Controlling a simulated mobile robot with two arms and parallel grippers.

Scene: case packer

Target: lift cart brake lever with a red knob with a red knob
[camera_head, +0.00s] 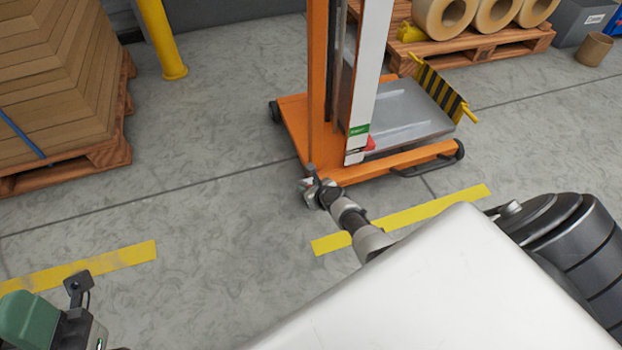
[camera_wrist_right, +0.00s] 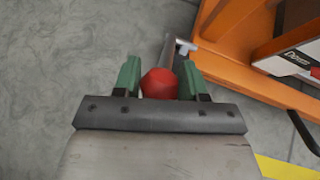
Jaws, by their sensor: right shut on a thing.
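The lift cart (camera_head: 310,110) is orange, with a tall mast, a grey platform and small dark wheels. In the right wrist view its orange base (camera_wrist_right: 240,65) is at the upper right. The red knob (camera_wrist_right: 159,84) sits between the green fingers of my right gripper (camera_wrist_right: 166,80), which is shut on it. The brake lever (camera_wrist_right: 169,52) is a grey bar running up from the knob towards the cart. In the head view my right gripper (camera_head: 318,188) is at the cart's near corner and hides the knob. My left gripper (camera_head: 45,312) is partly cut off at the lower left.
Stacked cardboard (camera_head: 50,75) on a pallet and a yellow post (camera_head: 160,40) stand at the left. Rolls (camera_head: 445,15) lie on a pallet (camera_head: 480,45) behind the cart. Yellow floor strips (camera_head: 420,212) mark the grey floor, which is clear left of the cart.

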